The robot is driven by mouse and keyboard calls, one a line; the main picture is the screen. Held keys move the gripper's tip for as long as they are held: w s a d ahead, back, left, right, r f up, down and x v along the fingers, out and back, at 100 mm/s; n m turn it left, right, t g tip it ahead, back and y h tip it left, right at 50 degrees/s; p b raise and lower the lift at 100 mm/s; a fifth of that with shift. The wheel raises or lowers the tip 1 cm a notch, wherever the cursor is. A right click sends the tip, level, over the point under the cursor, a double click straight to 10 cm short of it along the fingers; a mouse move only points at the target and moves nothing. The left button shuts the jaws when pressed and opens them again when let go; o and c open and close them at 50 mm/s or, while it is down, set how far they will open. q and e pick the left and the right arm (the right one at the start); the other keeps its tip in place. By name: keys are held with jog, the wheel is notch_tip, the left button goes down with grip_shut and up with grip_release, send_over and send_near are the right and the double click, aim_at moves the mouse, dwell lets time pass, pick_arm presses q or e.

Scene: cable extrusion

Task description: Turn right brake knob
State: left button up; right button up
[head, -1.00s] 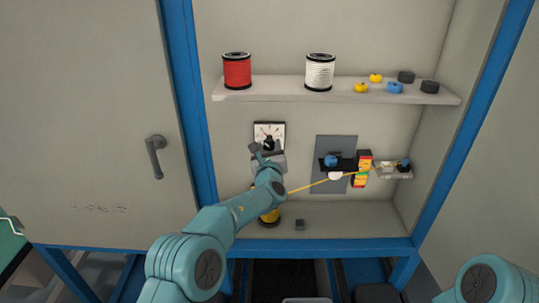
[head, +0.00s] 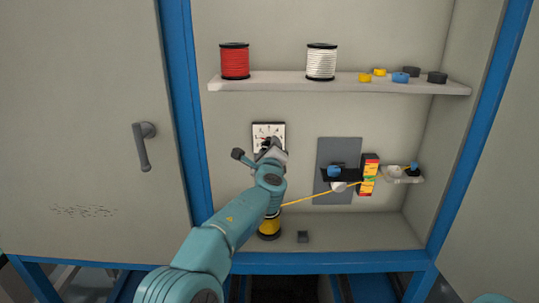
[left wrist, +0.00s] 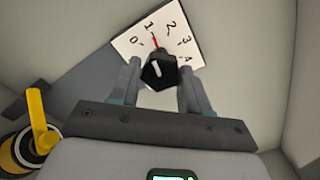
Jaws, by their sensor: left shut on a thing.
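The black brake knob (left wrist: 160,70) sits on a white dial plate (left wrist: 178,32) with numbers and a red pointer line. The line points between 1 and 2. The dial also shows in the head view (head: 268,131) on the cabinet's back wall, where my gripper hides most of the knob. My left gripper (left wrist: 160,85) is shut on the knob, one finger on each side, and is rolled at an angle to the dial. My right gripper is out of view.
A shelf (head: 340,86) above holds a red spool (head: 235,61), a white spool (head: 321,62) and several small caps. A yellow spool (head: 269,226) stands below my left arm, and a yellow cable (head: 315,196) runs right to a grey panel (head: 337,150).

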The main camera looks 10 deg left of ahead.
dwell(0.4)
pick_arm(q)
jog(key=o, duration=1)
jog(key=s+b, duration=0.3)
jog(key=s, duration=0.2)
jog(key=s+d+b, duration=0.1)
jog(key=s+b, duration=0.2)
jog(key=s, duration=0.3)
jog(key=s+b, duration=0.3)
jog(key=s, duration=0.2)
jog(key=shift+s+d, duration=0.15)
jog(key=shift+d, duration=0.15)
